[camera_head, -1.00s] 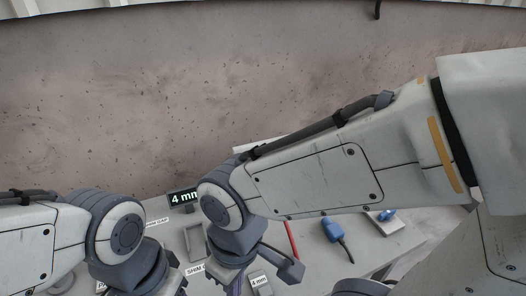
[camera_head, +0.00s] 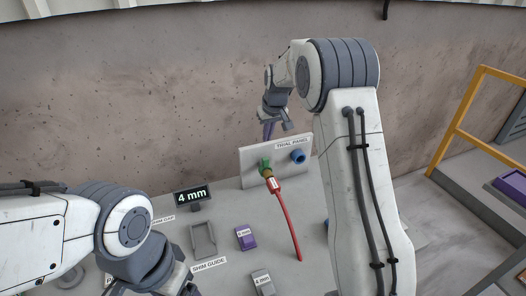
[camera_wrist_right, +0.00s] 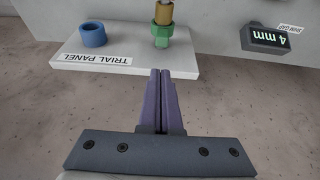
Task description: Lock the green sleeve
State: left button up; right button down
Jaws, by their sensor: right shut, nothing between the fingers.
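The green sleeve (camera_head: 265,166) sits on the left part of the upright trial panel (camera_head: 250,154), with a brass fitting and red cable (camera_head: 287,220) leading down from it. In the right wrist view the sleeve (camera_wrist_right: 160,36) shows around the base of the brass fitting (camera_wrist_right: 163,12). My right gripper (camera_head: 268,132) is above the panel's top edge, apart from the sleeve. Its purple fingers (camera_wrist_right: 160,73) are shut and empty. My left gripper (camera_head: 178,284) is low at the frame's bottom edge; its fingers are not clear.
A blue ring-shaped socket (camera_head: 298,156) is beside the sleeve on the panel. A "4 mm" display (camera_head: 193,195), a grey tray (camera_head: 203,240), a purple block (camera_head: 245,238) and a grey block (camera_head: 263,283) are on the slab. My right arm hides the slab's right part.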

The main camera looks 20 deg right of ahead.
aim_at(263, 152)
jog(key=p+x, duration=0.3)
jog(key=x, duration=0.7)
jog(key=shift+p, duration=0.3)
